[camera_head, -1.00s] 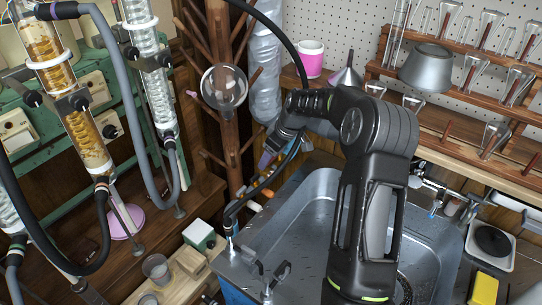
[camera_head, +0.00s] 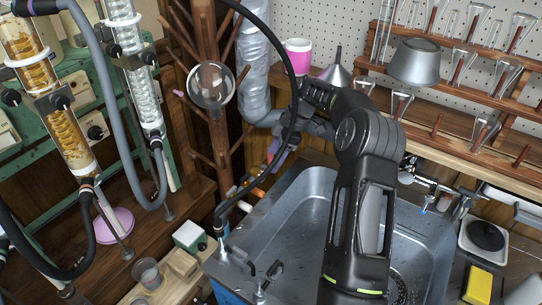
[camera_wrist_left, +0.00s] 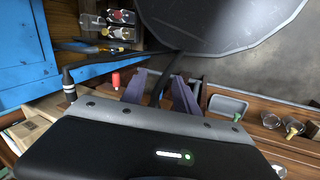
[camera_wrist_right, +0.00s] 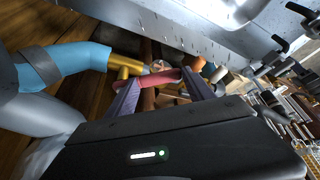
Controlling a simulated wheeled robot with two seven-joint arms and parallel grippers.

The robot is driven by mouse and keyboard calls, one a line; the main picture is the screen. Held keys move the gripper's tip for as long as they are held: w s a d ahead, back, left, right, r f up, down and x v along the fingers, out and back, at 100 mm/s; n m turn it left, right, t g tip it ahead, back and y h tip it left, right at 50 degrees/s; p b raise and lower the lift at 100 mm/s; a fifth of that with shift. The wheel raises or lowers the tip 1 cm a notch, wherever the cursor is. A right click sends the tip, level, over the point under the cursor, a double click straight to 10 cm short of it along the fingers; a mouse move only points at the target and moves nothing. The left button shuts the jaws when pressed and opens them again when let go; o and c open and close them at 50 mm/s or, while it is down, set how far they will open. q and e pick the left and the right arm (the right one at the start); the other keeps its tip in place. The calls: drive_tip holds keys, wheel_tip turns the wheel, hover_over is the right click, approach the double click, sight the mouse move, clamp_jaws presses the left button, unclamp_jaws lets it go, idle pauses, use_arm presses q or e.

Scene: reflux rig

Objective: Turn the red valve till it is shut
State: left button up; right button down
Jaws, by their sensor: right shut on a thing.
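The red valve handle (camera_wrist_right: 155,80) shows in the right wrist view, with a brass body (camera_wrist_right: 122,66) on a blue and grey pipe to its left. My right gripper (camera_wrist_right: 160,78) is shut on the handle, one purple finger at each side. In the head view my right arm (camera_head: 362,190) reaches over the sink to the gap behind it. The hose and arm largely hide the gripper and valve there. My left gripper (camera_wrist_left: 160,84) is open in the left wrist view, with a dark hose showing between its fingers. It is outside the head view.
The metal sink (camera_head: 300,205) lies below my right arm. A black hose (camera_head: 291,75) arches close to its wrist. A round flask (camera_head: 211,86) hangs on the wooden rack to the left. Glass condensers (camera_head: 140,85) stand further left; shelves of flasks (camera_head: 460,65) are at the right.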

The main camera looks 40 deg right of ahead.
drive_tip(key=shift+s+d+n+g, duration=0.15)
drive_tip(key=shift+d+n+g, duration=0.3)
drive_tip(key=shift+n, duration=0.45)
drive_tip(key=c, duration=0.6)
unclamp_jaws()
drive_tip(key=shift+c, duration=0.2)
wheel_tip(320, 180, up, 10)
drive_tip(key=p, duration=0.5)
